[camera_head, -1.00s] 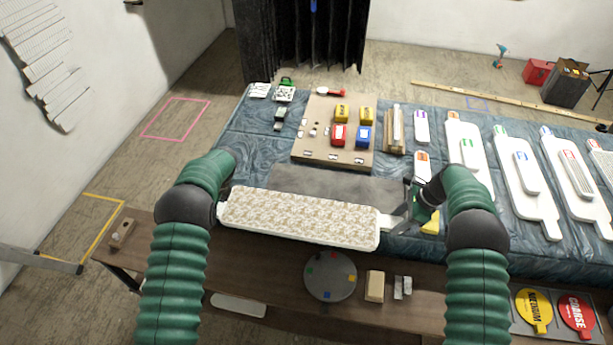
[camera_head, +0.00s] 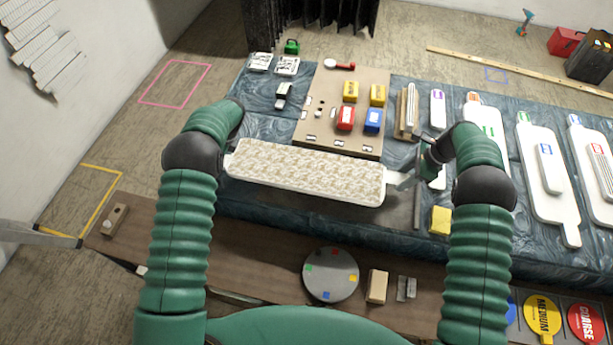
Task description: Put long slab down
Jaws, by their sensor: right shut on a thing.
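The long slab (camera_head: 305,173) is white-edged with a mottled cream and tan top. It lies nearly level across the middle of the view, its right end a little lower in the picture. My right gripper (camera_head: 405,181) is shut on the tab at its right end. My left arm (camera_head: 212,125) reaches to the slab's left end, but its gripper is hidden there. The slab is over the blue cloth-covered table (camera_head: 270,215). I cannot tell whether it touches the surface beneath, which it mostly hides.
Behind the slab is a tan board (camera_head: 325,90) with red, blue and yellow blocks. A yellow block (camera_head: 440,220) sits right of the slab. White paddles (camera_head: 548,170) lie farther right. In front, a wooden bench (camera_head: 240,255) carries a round grey disc (camera_head: 331,274).

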